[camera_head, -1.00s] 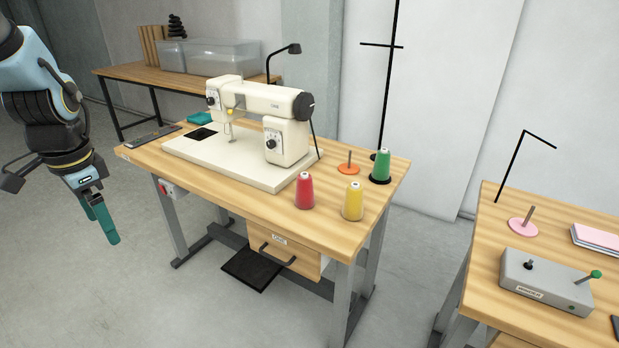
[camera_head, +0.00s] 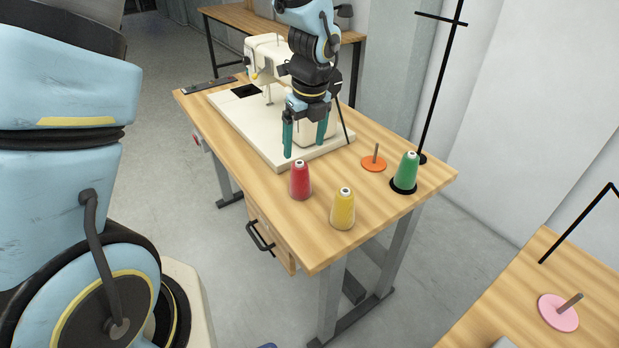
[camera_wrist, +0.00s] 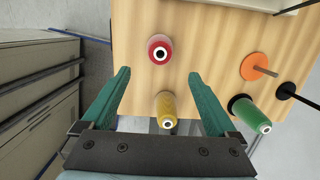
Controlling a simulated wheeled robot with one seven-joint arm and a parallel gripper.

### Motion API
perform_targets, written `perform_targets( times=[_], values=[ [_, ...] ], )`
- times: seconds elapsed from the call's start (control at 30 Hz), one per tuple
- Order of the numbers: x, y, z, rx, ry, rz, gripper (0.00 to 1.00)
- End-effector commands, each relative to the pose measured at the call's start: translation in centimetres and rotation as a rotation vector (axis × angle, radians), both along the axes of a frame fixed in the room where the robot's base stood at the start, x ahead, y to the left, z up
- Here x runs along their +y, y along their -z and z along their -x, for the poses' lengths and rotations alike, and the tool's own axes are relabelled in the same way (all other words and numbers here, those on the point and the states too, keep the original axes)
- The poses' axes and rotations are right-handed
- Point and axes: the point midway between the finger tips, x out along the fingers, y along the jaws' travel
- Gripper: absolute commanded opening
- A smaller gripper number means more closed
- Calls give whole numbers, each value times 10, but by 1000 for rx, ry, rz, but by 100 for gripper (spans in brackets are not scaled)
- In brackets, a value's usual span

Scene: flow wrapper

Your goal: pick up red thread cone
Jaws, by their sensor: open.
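The red thread cone (camera_head: 300,180) stands upright on the wooden table near its front edge, in front of the sewing machine. It also shows in the wrist view (camera_wrist: 160,50), ahead of the fingertips and roughly between their lines. My gripper (camera_head: 306,137) is open and empty, with teal fingers pointing down, above and behind the red cone in the head view. The fingers also show in the wrist view (camera_wrist: 158,74), apart from the red cone. The yellow thread cone (camera_head: 342,208) stands right of the red one; in the wrist view it (camera_wrist: 165,112) appears between the fingers.
A green thread cone (camera_head: 407,171) stands on a black base, beside an orange disc with a peg (camera_head: 373,164). The sewing machine (camera_head: 264,58) is behind my gripper. A thin black stand (camera_head: 440,80) rises at the table's back edge. Bare tabletop (camera_head: 310,240) lies in front.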

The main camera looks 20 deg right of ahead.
Motion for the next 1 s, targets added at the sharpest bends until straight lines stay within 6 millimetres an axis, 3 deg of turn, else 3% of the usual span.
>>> perform_targets(
  times=[0.2,0.43,0.7,1.0],
  values=[
    [2,31,-4,2,0,-3,93],
    [2,44,-9,1,-2,-1,93],
    [4,76,-20,3,-4,-3,93],
    [4,88,-22,-1,-3,1,93]
  ],
)
